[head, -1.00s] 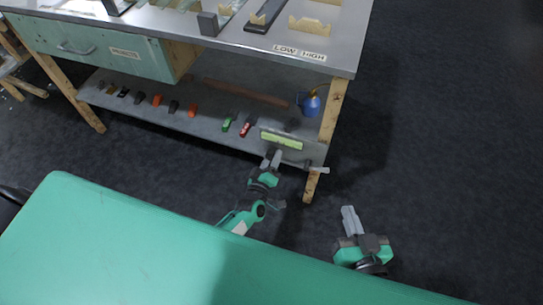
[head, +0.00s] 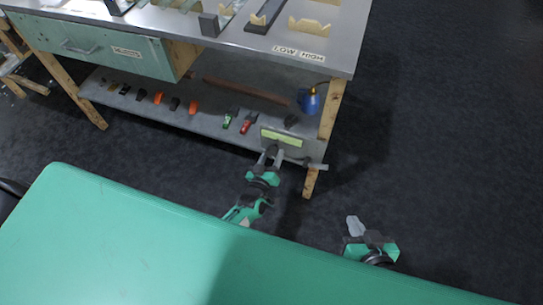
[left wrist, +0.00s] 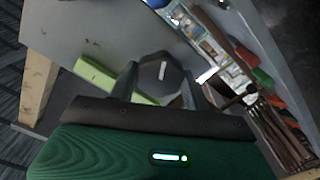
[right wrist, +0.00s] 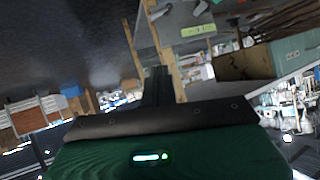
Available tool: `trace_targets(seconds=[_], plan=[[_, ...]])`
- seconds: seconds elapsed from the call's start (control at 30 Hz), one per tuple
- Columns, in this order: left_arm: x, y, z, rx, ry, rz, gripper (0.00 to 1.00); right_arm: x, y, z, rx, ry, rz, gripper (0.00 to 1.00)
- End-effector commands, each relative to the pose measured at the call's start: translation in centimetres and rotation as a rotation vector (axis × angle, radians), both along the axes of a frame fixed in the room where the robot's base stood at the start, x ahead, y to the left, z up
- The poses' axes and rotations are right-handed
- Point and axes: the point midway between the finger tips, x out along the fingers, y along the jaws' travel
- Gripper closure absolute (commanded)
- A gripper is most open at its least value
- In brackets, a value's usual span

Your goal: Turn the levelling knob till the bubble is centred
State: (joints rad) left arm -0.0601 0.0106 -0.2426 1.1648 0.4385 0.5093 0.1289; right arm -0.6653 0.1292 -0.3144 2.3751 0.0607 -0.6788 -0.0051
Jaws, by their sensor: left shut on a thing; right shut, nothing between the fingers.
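The levelling knob (left wrist: 158,72) is a dark grey, many-sided disc with a pale mark, seen end-on in the left wrist view. My left gripper (head: 273,151) has its fingers on both sides of it, shut on it; they also show in the left wrist view (left wrist: 165,88). A yellow-green bar (head: 282,137), which looks like the level, lies just above at the lower shelf's front edge; it also shows in the left wrist view (left wrist: 97,72). I cannot make out its bubble. My right gripper (head: 354,226) is shut and empty, away from the bench.
The lower shelf (head: 210,123) carries several small coloured tools and a blue can (head: 311,103). A wooden leg (head: 330,110) and a grey bar (head: 316,166) are right of my left gripper. The dark floor at right is clear.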

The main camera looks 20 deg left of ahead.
Motion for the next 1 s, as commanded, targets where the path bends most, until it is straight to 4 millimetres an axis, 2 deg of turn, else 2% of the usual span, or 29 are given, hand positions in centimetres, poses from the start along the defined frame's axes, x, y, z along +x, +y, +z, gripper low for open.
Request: trace_targets(seconds=[0.17,0.2,0.3,0.67,0.77,1.0], plan=[[-0.1,-0.1,-0.2,-0.001,0.004,-0.002,0.74,0.0,0.0,0.0,0.0,-0.001,0.0,1.0],[-0.1,-0.1,-0.2,-0.001,0.004,-0.002,0.47,0.0,0.0,0.0,0.0,-0.001,0.0,1.0],[-0.1,-0.1,-0.1,-0.002,0.003,-0.001,0.29,0.0,0.0,0.0,0.001,-0.002,0.0,1.0],[-0.5,0.0,0.0,-0.002,0.002,0.0,0.29,0.0,0.0,0.1,-0.001,0.003,0.0,1.0],[-1.6,0.0,0.0,-0.002,0.002,0.0,0.29,-0.2,-0.3,0.0,-0.015,0.029,-0.001,1.0],[-6.7,0.2,0.0,-0.001,0.004,0.0,0.29,-0.5,-1.9,0.1,-0.071,0.121,-0.014,1.0]])
